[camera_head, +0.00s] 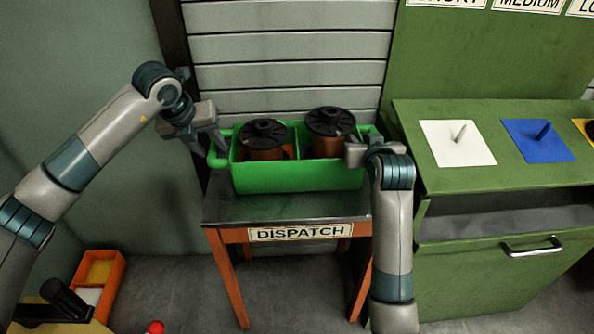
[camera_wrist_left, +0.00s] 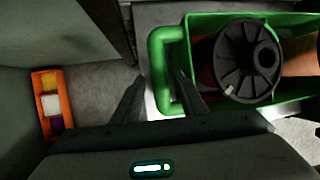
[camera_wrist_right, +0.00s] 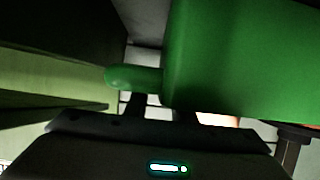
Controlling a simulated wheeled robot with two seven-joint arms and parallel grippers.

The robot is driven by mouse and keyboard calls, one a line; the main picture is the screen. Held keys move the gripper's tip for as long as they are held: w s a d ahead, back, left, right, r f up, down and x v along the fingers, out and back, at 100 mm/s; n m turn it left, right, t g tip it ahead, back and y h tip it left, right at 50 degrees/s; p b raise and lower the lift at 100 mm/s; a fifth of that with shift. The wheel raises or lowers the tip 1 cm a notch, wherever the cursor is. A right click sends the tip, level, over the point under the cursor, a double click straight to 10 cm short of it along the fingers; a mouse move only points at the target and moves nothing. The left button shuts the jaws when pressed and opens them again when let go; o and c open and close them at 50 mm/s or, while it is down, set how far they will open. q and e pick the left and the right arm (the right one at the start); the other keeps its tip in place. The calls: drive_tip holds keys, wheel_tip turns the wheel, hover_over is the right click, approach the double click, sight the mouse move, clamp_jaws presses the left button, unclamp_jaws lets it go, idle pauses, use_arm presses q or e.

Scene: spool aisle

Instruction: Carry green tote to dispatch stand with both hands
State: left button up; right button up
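The green tote (camera_head: 300,178) appears to rest level on the dispatch stand (camera_head: 225,210), a dark-topped table with an orange frame and a DISPATCH label. Two dark-flanged copper spools (camera_head: 262,138) (camera_head: 330,128) stand in the tote. My left gripper (camera_head: 215,145) is at the tote's left handle (camera_wrist_left: 163,75). In the left wrist view its fingers are apart, one on each side of the handle, with a gap showing. My right gripper (camera_head: 358,150) is at the tote's right end. In the right wrist view its fingers look apart beside the right handle (camera_wrist_right: 133,77); contact is unclear.
A green cabinet (camera_head: 500,260) with a white plate (camera_head: 458,142) and a blue plate (camera_head: 538,140), each with a peg, stands close on the right. A slatted wall (camera_head: 290,47) is behind the stand. An orange bin (camera_head: 112,290) sits on the floor at left.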

use_arm(q)
drive_tip(key=v, duration=0.6)
drive_tip(key=shift+a, duration=0.1)
use_arm(e)
drive_tip(key=v, duration=1.2)
drive_tip(key=shift+r, duration=0.1)
idle(0.5)
